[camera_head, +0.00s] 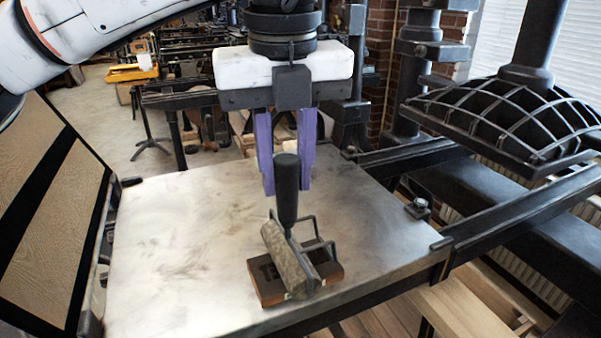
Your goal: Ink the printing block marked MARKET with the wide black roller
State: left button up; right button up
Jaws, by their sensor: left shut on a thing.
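My left gripper (287,185) points down from the top middle, with its two purple fingers shut on the upright black handle of the roller (288,262). The roller has a wide, mottled grey-brown cylinder and a dark wire frame. A brown wooden printing block (327,271) with a dark face lies flat on the metal press bed (180,240), near its front edge. The roller's cylinder is over the block and hides much of its face. I cannot tell for sure whether they touch, and no lettering is readable. My right gripper is out of view.
A heavy black press platen (510,120) with a ribbed top stands at the right, beside dark rails (500,215). A hinged frame with tan panels (45,190) stands open at the left. The bed's left part is clear.

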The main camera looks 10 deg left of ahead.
pick_arm(q)
jog(key=shift+s+a, duration=0.3)
jog(key=shift+a, duration=0.15)
jog(key=shift+s+a+b, duration=0.8)
jog(key=shift+a+b, duration=0.25)
jog(key=shift+b, duration=0.05)
jog(key=shift+r, duration=0.1)
jog(key=r+p, duration=0.2)
jog(key=r, duration=0.1)
jog(key=r+p, duration=0.2)
jog(key=shift+s+a, duration=0.1)
jog(key=shift+a, duration=0.15)
dwell(0.3)
